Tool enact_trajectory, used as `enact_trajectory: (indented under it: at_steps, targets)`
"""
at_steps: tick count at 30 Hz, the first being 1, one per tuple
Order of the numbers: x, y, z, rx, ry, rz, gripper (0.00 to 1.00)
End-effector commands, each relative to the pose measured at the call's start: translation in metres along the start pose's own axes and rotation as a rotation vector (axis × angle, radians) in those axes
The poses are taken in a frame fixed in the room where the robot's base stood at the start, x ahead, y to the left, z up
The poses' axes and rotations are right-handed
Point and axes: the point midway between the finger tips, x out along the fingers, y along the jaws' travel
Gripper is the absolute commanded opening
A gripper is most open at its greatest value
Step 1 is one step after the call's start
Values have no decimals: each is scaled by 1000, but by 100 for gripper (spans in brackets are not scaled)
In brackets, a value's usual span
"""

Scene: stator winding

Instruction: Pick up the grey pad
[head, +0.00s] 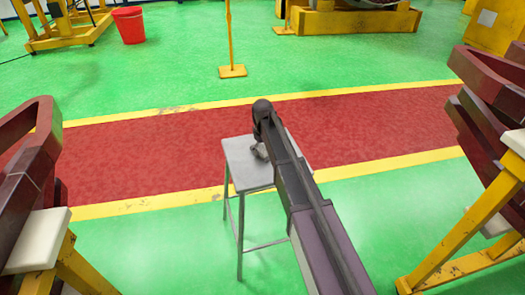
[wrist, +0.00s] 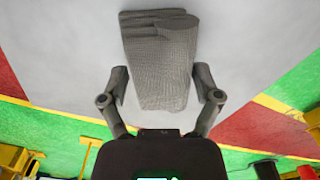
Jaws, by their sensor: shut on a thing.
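The grey pad (wrist: 160,50) is a ribbed, folded block in the upper middle of the wrist view. My gripper (wrist: 161,84) has one finger on each side of it and is shut on its near part. The far part sticks out beyond the fingertips. In the head view my gripper (head: 259,152) is at the grey stool (head: 236,160), over its top. My arm hides much of the stool top there, and I cannot make out the pad. Whether the pad touches the stool top is not clear.
Dark red coil parts on yellow stands flank the view at the left (head: 22,165) and right (head: 490,120). A yellow post (head: 231,70) and a red bucket (head: 129,26) stand farther back. The red walkway (head: 150,150) and the green floor around the stool look clear.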

Motion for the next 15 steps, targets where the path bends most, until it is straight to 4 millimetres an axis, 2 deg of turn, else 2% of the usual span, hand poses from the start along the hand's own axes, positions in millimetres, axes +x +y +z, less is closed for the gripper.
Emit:
enact_trajectory:
  at_steps: [8, 15]
  targets:
    - [-12, 0, 0, 0, 0, 0, 41]
    - [-31, 0, 0, 0, 0, 0, 41]
